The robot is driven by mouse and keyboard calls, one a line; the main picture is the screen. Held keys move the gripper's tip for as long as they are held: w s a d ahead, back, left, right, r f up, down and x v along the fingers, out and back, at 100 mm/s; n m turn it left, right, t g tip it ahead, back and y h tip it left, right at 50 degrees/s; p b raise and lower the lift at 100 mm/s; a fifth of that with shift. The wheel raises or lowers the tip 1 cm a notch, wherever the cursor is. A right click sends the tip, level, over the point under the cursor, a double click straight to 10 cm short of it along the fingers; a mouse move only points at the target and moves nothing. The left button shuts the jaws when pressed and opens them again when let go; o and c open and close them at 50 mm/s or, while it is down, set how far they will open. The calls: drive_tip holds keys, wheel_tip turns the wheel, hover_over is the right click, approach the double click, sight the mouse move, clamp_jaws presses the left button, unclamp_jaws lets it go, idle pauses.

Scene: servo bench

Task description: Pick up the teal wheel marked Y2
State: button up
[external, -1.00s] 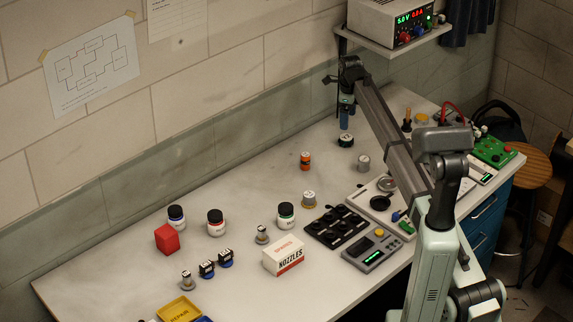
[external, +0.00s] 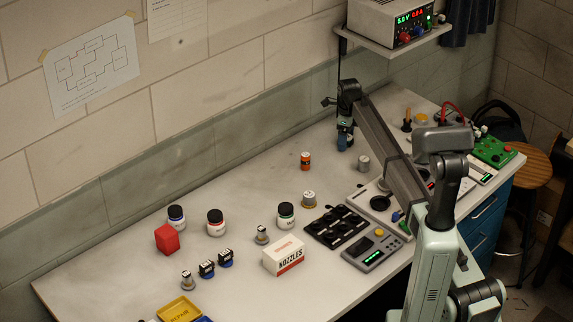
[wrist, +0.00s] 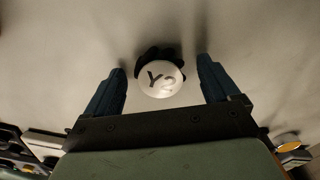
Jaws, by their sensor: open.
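The wheel marked Y2 (wrist: 161,80) shows in the wrist view as a pale round face with dark lettering and a dark, lobed edge behind it. Its teal colour does not show. My gripper (wrist: 161,66) is open, with one blue finger on each side of the wheel and a visible gap on both sides. In the external view my gripper (external: 345,141) is low at the far part of the bench, and it hides the wheel there.
A black tray (external: 338,227) and a nozzles box (external: 284,256) are nearer. The bench left of the orange bottle is clear.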

drive_tip(key=c, duration=1.2)
drive_tip(key=shift+o, duration=0.2)
drive_tip(key=shift+r, duration=0.15)
